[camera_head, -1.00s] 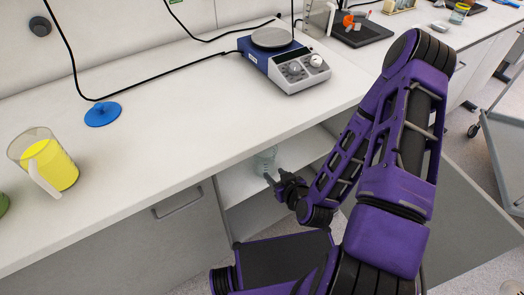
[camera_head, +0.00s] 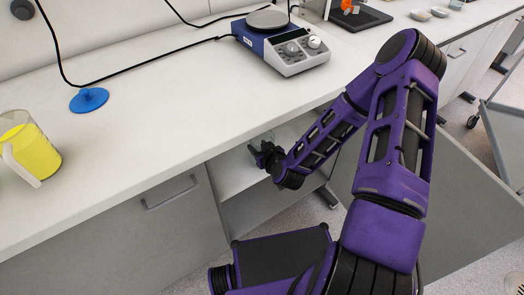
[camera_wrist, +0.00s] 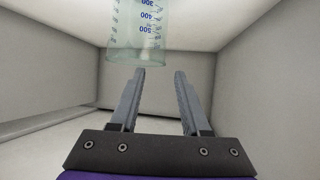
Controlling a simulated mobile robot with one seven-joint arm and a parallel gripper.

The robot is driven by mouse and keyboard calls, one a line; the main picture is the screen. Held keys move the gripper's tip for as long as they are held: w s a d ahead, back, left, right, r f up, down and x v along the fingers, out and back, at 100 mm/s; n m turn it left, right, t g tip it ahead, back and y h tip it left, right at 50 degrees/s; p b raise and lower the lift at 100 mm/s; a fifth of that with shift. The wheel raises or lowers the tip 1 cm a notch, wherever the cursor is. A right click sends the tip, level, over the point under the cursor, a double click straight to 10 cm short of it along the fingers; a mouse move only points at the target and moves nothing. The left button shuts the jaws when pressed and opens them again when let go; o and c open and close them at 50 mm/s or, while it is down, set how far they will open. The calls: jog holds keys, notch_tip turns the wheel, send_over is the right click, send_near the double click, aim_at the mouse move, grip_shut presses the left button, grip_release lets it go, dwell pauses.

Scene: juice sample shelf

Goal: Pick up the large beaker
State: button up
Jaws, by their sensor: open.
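The large beaker (camera_wrist: 138,45) is clear, with blue graduation marks, and appears upside down in the wrist view at the top. It stands inside the open cabinet; in the head view only a little of it shows (camera_head: 262,138) behind my gripper (camera_head: 266,157). In the wrist view my gripper (camera_wrist: 160,72) is open, its two fingers apart and pointing toward the beaker. The fingertips are close to the beaker's lower picture edge, the left one overlapping it in view. Nothing shows held between the fingers. Whether they touch the beaker I cannot tell.
The cabinet's walls (camera_wrist: 260,70) close in around my gripper, under the white countertop (camera_head: 150,120). On the counter are a blue hotplate stirrer (camera_head: 282,45), a jug of yellow juice (camera_head: 28,150) and a blue disc (camera_head: 89,100). The cabinet door (camera_head: 430,195) hangs open at right.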

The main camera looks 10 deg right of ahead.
aim_at(252, 142)
jog(key=shift+b+x, duration=0.4)
jog(key=shift+x, duration=2.25)
jog(key=shift+a, duration=0.15)
grip_shut()
jog(key=shift+s, duration=0.1)
